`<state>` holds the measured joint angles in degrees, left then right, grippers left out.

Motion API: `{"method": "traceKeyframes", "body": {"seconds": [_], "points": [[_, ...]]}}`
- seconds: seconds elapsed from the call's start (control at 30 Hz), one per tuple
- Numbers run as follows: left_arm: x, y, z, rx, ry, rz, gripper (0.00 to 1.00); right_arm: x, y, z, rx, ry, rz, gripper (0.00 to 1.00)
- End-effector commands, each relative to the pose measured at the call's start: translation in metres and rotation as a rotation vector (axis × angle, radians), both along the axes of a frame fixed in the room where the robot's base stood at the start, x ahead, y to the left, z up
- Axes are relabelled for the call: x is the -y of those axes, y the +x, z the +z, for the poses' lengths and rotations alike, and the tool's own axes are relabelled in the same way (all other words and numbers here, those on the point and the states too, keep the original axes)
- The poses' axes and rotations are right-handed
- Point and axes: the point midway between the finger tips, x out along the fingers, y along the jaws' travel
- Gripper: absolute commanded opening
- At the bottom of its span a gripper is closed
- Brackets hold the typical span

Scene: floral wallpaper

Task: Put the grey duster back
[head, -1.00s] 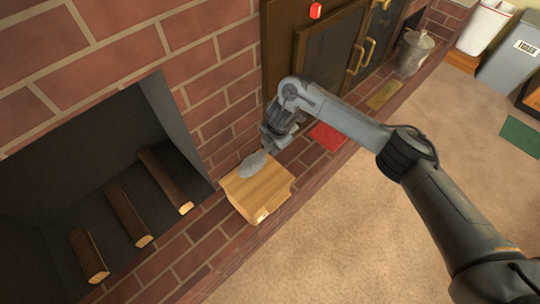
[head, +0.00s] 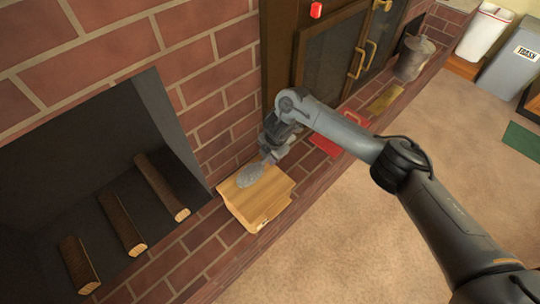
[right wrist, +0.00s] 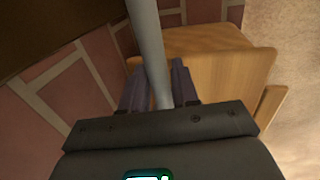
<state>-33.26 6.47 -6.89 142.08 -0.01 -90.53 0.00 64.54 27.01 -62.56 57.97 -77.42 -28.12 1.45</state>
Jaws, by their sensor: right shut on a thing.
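The grey duster's fluffy head (head: 250,171) shows in the head view, over the top of a light wooden box (head: 262,205) on the brick ledge. I cannot tell whether the head touches the box. My right gripper (head: 268,155) is shut on the duster's handle beside the brick wall. In the right wrist view the pale grey handle (right wrist: 150,50) runs up between the two fingers (right wrist: 158,88), with the wooden box (right wrist: 215,65) behind it. My left gripper is not in view.
A dark fireplace opening with several logs (head: 123,224) lies to the left. A red item (head: 328,143) and a yellowish one (head: 385,98) lie farther along the ledge. A metal pail (head: 413,60) stands by the dark cabinet doors (head: 335,45).

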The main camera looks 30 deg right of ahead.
Motion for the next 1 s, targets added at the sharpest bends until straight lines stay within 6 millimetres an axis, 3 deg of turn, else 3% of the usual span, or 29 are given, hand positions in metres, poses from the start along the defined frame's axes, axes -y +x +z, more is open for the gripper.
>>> {"method": "traceKeyframes", "body": {"seconds": [0.03,0.07,0.23,0.6,0.77,1.0], "points": [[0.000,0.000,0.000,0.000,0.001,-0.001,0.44,0.000,0.000,-0.002,-0.001,0.000,0.000,0.01],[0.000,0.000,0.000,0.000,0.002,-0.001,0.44,0.000,0.000,-0.003,-0.001,0.000,0.000,0.31],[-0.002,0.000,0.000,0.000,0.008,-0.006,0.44,0.000,0.000,-0.002,-0.001,0.000,0.000,0.55],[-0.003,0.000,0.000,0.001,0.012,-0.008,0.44,0.000,0.000,0.002,0.001,0.000,0.000,0.55],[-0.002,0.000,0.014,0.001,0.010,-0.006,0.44,0.001,-0.003,0.023,0.002,0.001,0.000,0.55],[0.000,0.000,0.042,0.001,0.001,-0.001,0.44,0.004,-0.011,0.068,0.002,0.001,0.000,0.55]]}}
